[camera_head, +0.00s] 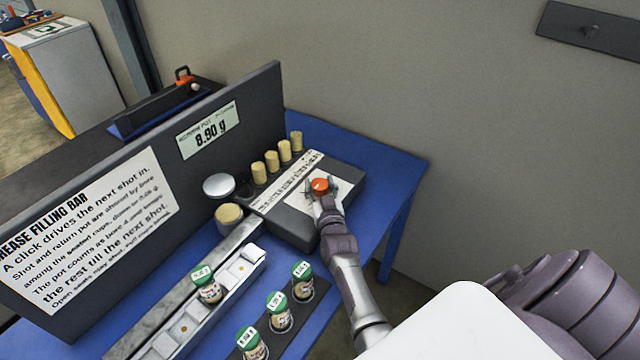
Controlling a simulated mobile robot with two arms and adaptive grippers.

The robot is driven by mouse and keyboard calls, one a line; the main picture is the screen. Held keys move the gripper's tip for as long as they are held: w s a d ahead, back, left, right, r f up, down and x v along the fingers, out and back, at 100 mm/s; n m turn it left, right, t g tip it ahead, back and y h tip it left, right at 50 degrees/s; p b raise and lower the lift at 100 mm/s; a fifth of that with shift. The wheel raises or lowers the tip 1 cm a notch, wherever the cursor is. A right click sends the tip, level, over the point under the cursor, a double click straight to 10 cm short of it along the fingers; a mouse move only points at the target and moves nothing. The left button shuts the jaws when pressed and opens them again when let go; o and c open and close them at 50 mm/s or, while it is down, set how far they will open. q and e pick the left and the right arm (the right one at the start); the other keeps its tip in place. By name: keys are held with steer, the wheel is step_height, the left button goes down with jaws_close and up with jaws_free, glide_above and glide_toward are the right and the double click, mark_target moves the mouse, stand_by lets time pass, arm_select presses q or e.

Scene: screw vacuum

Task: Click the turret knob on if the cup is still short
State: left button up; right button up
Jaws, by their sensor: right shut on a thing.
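The red turret knob (320,184) sits on top of a grey box (290,222) at the right end of the blue table. My right gripper (321,193) reaches it from the front right and is shut on the knob. A cup with a green lid (208,286) stands at the white-slotted tray (249,251); its fill level cannot be seen. Several more green-lidded cups (279,312) stand in front of the tray. A display (208,130) on the dark upright panel reads 8.90 g. My left gripper is not in view.
Several tan cylinders (271,161) line the back of the box. A round silver lid (218,185) and a tan-topped pot (229,216) stand left of it. A printed sign (85,235) covers the panel's left. The blue table (385,165) is bare at its right end.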

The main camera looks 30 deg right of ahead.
mark_target(320, 184)
steer(key=shift+r, duration=0.15)
steer(key=o, duration=1.2)
steer(key=shift+c, duration=0.2)
step_height(320, 184, up, 10)
steer(key=shift+f, duration=0.1)
